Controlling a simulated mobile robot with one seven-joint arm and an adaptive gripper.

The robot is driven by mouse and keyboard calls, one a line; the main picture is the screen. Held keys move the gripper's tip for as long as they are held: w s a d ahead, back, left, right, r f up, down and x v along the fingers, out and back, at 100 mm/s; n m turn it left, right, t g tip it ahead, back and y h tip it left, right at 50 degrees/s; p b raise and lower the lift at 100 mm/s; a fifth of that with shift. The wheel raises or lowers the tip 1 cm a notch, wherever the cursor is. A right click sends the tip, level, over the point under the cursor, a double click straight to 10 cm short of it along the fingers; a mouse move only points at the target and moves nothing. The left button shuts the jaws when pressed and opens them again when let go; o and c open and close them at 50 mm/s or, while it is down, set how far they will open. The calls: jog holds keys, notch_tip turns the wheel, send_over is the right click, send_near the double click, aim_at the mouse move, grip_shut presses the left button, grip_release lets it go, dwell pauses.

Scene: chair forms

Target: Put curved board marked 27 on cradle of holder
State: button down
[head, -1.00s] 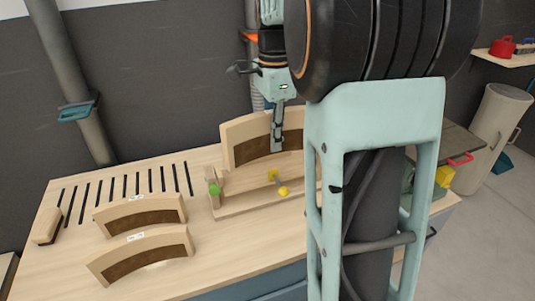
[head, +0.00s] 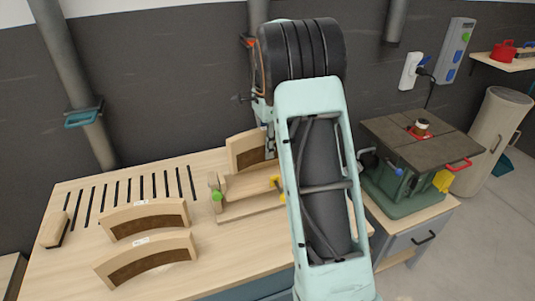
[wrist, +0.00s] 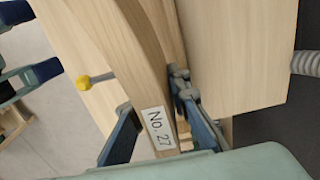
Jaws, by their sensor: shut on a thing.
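The curved board marked 27 (wrist: 158,122) is between the fingers of my gripper (wrist: 150,128) in the wrist view, its "No. 27" label facing the camera. My gripper is shut on it. In the head view the board (head: 243,153) shows above the back of the wooden holder (head: 236,208); my arm hides its right part and most of the gripper. The holder has a green knob and a yellow knob, and also shows in the wrist view (wrist: 235,55). I cannot tell whether the board touches the cradle.
Two other curved boards (head: 145,217) (head: 150,262) lie on the bench to the left. A wooden block (head: 54,229) is near the slots at the far left. A machine with a dark top (head: 410,135) stands to the right.

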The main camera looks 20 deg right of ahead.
jog(key=shift+f, duration=1.35)
jog(key=shift+f, duration=0.65)
jog(key=c, duration=1.8)
grip_release()
jog(key=shift+r, duration=0.1)
notch_tip(320, 180, up, 13)
